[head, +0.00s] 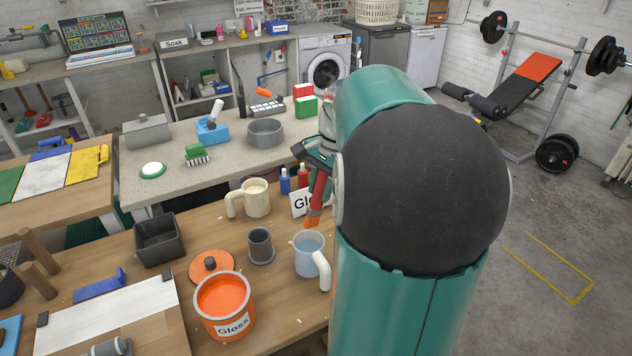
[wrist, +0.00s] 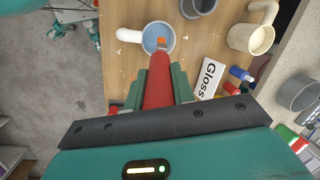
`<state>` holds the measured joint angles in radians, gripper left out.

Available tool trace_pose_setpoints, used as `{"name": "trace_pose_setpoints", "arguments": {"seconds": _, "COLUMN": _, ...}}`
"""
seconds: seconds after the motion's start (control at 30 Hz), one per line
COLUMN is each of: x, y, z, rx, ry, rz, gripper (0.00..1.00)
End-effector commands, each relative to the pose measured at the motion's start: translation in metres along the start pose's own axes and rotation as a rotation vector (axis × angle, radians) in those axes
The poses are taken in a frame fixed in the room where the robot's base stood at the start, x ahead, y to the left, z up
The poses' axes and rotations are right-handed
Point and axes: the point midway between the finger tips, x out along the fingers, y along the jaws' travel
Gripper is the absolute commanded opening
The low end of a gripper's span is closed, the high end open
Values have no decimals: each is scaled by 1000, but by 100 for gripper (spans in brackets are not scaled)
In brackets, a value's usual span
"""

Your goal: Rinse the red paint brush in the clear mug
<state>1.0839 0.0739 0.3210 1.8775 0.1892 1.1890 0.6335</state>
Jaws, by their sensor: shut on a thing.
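My gripper (wrist: 158,97) is shut on the red paint brush (wrist: 158,80), which points down with its orange tip away from the jaws. The brush also shows in the head view (head: 318,188), partly hidden by my arm. The clear mug (head: 309,262) is pale blue-grey with a white handle at the right and stands on the wooden table. In the wrist view the tip lies over the opening of the mug (wrist: 148,38). In the head view the tip ends close to the mug's far rim; I cannot tell whether it is inside.
An orange Gloss paint pot (head: 224,306), a dark grey cup (head: 260,246) and a cream mug (head: 255,198) stand left of the clear mug. A white Gloss sign (head: 299,203) and small bottles (head: 285,181) stand behind it. A black tray (head: 158,240) is further left.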

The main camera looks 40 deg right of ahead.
Motion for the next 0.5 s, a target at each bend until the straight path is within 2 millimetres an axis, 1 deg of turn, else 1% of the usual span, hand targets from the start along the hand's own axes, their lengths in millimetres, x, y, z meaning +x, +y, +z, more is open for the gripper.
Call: {"name": "trace_pose_setpoints", "arguments": {"seconds": 0.5, "x": 32, "y": 15, "z": -11, "rx": -1, "ry": -4, "rz": 1, "gripper": 2}}
